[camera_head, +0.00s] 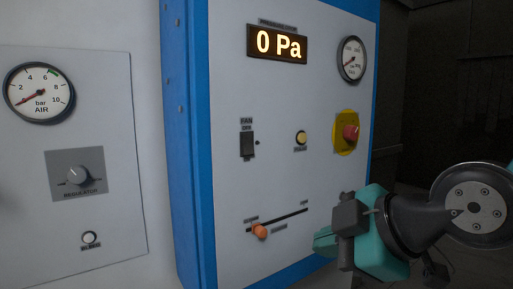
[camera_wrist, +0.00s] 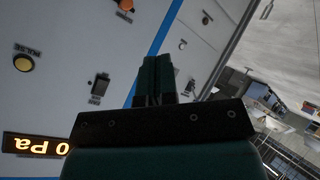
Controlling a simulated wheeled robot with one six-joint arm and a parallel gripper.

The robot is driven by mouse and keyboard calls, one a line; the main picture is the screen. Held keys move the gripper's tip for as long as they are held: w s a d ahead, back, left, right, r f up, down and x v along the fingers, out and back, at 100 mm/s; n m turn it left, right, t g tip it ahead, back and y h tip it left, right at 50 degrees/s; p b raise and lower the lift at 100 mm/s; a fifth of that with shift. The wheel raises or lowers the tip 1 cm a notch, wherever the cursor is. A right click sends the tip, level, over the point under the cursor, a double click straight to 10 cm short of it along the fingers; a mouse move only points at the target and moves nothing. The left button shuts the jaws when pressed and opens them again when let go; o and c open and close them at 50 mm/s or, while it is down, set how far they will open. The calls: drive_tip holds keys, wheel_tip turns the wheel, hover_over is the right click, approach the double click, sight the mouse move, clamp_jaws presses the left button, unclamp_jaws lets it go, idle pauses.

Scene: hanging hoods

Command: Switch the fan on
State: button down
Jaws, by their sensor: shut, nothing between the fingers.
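The fan switch (camera_head: 246,144) is a dark rocker under a "FAN OFF" label on the blue-edged panel (camera_head: 225,205) in the head view. In the wrist view the fan switch (camera_wrist: 100,84) shows upside down, left of my fingers. My gripper (camera_head: 322,240) is at the lower right of the head view, in front of the panel's lower right part, to the right of and below the switch. In the wrist view my gripper (camera_wrist: 156,60) has its teal fingers together with nothing between them. It is apart from the switch. I cannot tell how far its tips are from the panel.
The panel also has a lit "0 Pa" display (camera_head: 278,44), a gauge (camera_head: 352,59), a yellow button (camera_head: 301,138), a red knob on yellow (camera_head: 350,133) and an orange slider knob (camera_head: 260,231). At left, another panel has an air gauge (camera_head: 39,93) and a regulator (camera_head: 77,175).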

sight(249, 153)
drive_tip(key=w+a+r+n+t+y, duration=0.2)
drive_tip(key=w+r+n+t, duration=0.2)
drive_tip(key=r+n, duration=0.3)
wheel_tip(249, 153, up, 4)
drive_tip(key=shift+w+f+n+t+p, duration=0.15)
drive_tip(key=shift+n+t+p, duration=0.2)
drive_tip(key=shift+t, duration=0.45)
drive_tip(key=shift+w+a, duration=0.1)
drive_tip(key=p+x, duration=0.3)
drive_tip(key=x, duration=0.3)
drive_tip(key=p+x, duration=0.3)
drive_tip(key=x, duration=0.4)
drive_tip(key=shift+a+r+p, duration=0.1)
drive_tip(key=shift+r+p, duration=0.1)
drive_tip(key=shift+p, duration=0.15)
drive_tip(key=shift+w+a+f, duration=0.2)
drive_tip(key=shift+w+a, duration=0.05)
drive_tip(key=shift+w, duration=0.05)
drive_tip(key=shift+f, duration=0.1)
